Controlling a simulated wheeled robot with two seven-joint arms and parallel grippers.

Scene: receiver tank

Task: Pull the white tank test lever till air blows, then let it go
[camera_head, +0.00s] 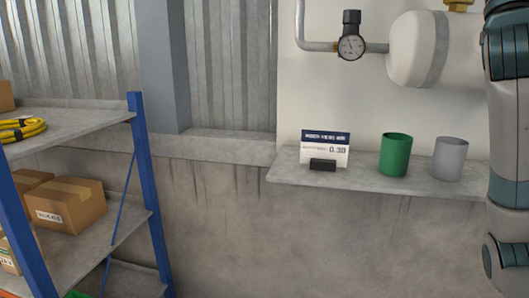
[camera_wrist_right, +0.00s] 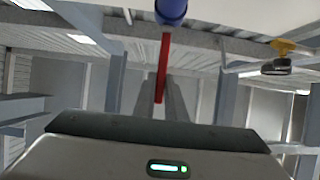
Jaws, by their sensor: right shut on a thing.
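The white tank (camera_head: 408,48) is mounted on the wall at the upper right of the head view, partly cut off by the frame edge and my right arm. In the right wrist view a red lever (camera_wrist_right: 164,60) hangs below a blue rounded part (camera_wrist_right: 171,11) at the top edge. My right gripper (camera_wrist_right: 162,98) is shut on the red lever, with its dark fingers on either side of the lower end. In the head view my right arm rises along the right edge and its gripper is out of frame. My left gripper is in neither view.
Below, a wall ledge (camera_head: 290,177) holds a small sign (camera_head: 325,147), a green cup (camera_head: 395,155) and a grey cup (camera_head: 449,158). A blue-post shelf (camera_head: 141,170) with boxes stands at left.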

